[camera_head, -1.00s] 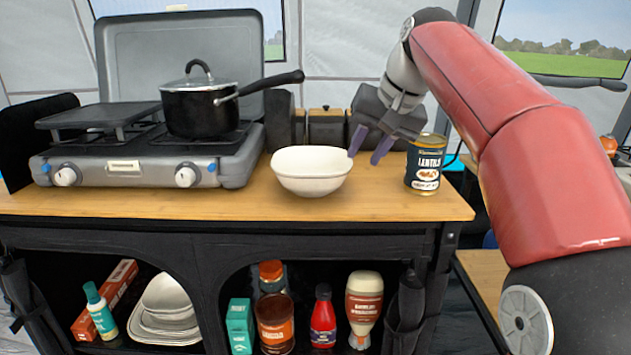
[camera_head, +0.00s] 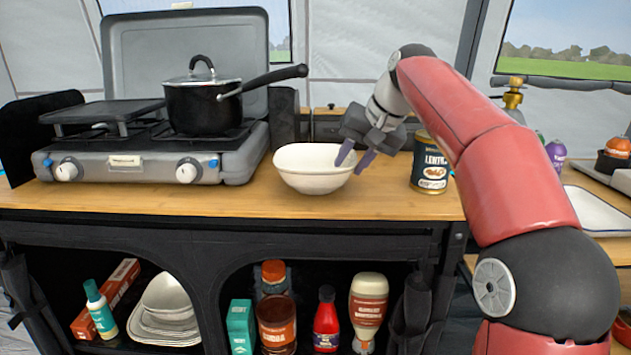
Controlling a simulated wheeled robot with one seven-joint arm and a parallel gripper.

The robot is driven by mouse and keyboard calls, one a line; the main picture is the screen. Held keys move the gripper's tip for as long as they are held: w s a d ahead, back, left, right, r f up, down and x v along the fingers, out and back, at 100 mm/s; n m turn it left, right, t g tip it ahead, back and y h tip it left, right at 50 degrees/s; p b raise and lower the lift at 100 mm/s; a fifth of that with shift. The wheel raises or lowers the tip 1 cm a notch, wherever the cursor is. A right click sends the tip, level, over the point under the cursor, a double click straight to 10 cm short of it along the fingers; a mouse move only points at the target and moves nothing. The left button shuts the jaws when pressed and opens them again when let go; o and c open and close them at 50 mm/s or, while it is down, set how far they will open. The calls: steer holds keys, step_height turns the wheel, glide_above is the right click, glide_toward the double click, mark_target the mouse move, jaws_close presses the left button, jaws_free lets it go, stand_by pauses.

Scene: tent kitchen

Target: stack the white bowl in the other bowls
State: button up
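The white bowl (camera_head: 312,174) stands upright on the wooden counter, right of the stove. My gripper (camera_head: 354,160) is at the bowl's right rim, pointing down and to the left. Its two purple fingers are apart, one overlapping the rim in the picture and the other just right of it. I cannot tell whether they touch the bowl. The other bowls (camera_head: 165,322) are on the left lower shelf under the counter, stacked with plates, one of them tilted on top.
A lentils can (camera_head: 430,165) stands right of my gripper. A black pot (camera_head: 203,108) sits on the grey stove (camera_head: 150,160). Bottles and jars (camera_head: 276,322) fill the right lower shelf. The counter's front strip is clear.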

steer(key=shift+c, duration=0.4)
jaws_close()
steer(key=shift+r, duration=0.15)
